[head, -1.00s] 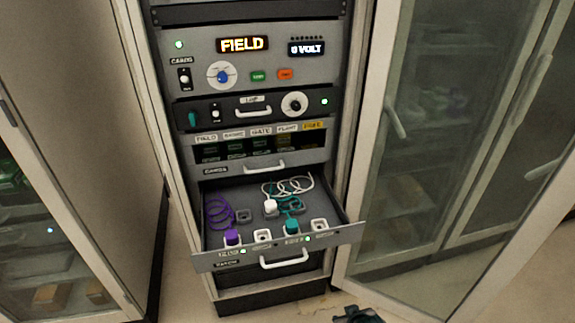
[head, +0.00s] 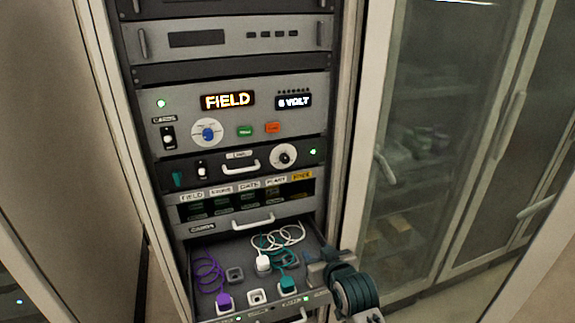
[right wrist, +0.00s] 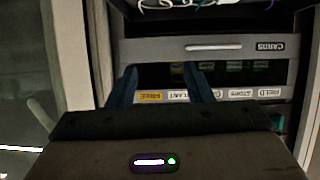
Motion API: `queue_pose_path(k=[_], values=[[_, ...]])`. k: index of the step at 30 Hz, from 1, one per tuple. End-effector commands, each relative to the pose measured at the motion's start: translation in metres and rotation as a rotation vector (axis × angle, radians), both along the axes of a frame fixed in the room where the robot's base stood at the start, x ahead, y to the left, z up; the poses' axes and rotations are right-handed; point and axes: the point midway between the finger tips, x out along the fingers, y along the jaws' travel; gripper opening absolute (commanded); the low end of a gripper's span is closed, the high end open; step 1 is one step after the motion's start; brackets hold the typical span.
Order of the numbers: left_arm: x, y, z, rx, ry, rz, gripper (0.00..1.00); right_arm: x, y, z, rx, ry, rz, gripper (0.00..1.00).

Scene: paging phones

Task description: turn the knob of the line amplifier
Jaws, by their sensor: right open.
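The black amplifier panel (head: 210,172) is in the rack in the head view; its small label is too blurred to read surely. Its round knob (head: 283,156) has a white dial with a dark centre and sits at the panel's right, between a handle and a green light. My right gripper (head: 318,272) is low at the drawer's right edge, below the knob and apart from it. In the right wrist view, its two blue fingers (right wrist: 162,82) are apart with nothing between them. The knob does not show there. My left gripper is not in view.
An open drawer (head: 212,250) with purple, white and teal corded plugs juts out below. A card row (head: 250,200) lies between drawer and amplifier. Above is a panel with a blue knob (head: 207,132).

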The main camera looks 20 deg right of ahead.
Motion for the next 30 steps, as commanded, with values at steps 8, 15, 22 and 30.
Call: queue_pose_path(k=[8, 15, 22, 30], values=[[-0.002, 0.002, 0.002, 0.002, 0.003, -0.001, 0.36, 0.078, 0.014, 0.117, 0.029, -0.326, 0.004, 0.46], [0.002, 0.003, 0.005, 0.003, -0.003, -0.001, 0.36, 0.100, 0.018, 0.156, 0.038, -0.428, 0.007, 0.46], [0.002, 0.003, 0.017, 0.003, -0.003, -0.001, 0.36, 0.132, 0.018, 0.159, 0.038, -0.426, 0.006, 0.46], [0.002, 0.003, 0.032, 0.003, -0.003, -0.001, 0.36, 0.180, 0.018, 0.158, 0.037, -0.425, 0.006, 0.46]])
